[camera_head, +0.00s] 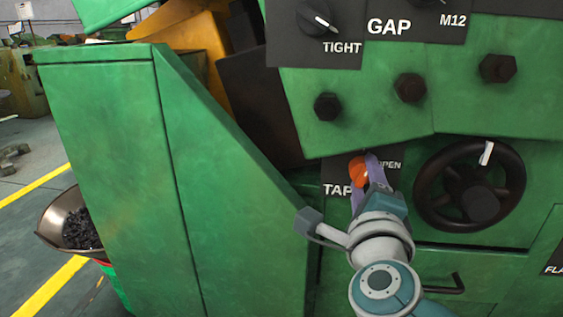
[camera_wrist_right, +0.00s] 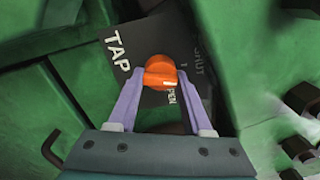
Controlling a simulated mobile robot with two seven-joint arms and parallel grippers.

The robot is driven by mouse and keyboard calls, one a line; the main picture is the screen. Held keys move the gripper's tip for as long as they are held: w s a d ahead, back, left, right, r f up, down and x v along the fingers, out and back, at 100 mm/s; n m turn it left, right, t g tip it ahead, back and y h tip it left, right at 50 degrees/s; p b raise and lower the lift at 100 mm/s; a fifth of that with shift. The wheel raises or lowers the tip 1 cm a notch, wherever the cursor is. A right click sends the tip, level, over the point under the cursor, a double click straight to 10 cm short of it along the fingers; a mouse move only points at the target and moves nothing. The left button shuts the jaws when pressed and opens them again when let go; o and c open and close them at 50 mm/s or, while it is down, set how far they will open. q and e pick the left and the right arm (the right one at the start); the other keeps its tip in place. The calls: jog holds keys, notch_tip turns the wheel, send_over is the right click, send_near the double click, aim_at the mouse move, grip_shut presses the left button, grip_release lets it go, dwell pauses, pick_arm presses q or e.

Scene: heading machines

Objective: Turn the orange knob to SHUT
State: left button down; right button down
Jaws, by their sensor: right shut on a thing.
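The orange knob (camera_head: 358,170) sits on a black plate (camera_head: 334,178) lettered TAP, on the green machine front. In the head view my right gripper (camera_head: 368,172) reaches it from below and partly covers it and the plate. In the right wrist view the knob (camera_wrist_right: 160,73) lies between the two lilac fingertips of my right gripper (camera_wrist_right: 161,76), which are shut on its sides. The words SHUT and OPEN show in part on the plate (camera_wrist_right: 148,101) there. The knob's ridge lies roughly across that picture, and its pointing end is unclear. My left gripper is not in view.
A black handwheel (camera_head: 430,188) with a white grip is close to the right of my right gripper. A drawer handle (camera_head: 447,286) sits below it. Dark bolts (camera_head: 328,107) stick out above. A green slanted housing (camera_head: 215,165) stands at the left, beside a bowl of dark pieces (camera_head: 52,225).

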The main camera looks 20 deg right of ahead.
jog(key=shift+r+n+p, duration=0.1)
jog(key=shift+n+p, duration=0.35)
jog(key=shift+n, duration=1.05)
jog(key=shift+c, duration=1.6)
grip_release()
jog(key=shift+s+a, duration=0.15)
jog(key=shift+s, duration=0.1)
jog(key=p+v, duration=0.3)
jog(key=v, duration=0.6)
jog(key=shift+s, duration=0.2)
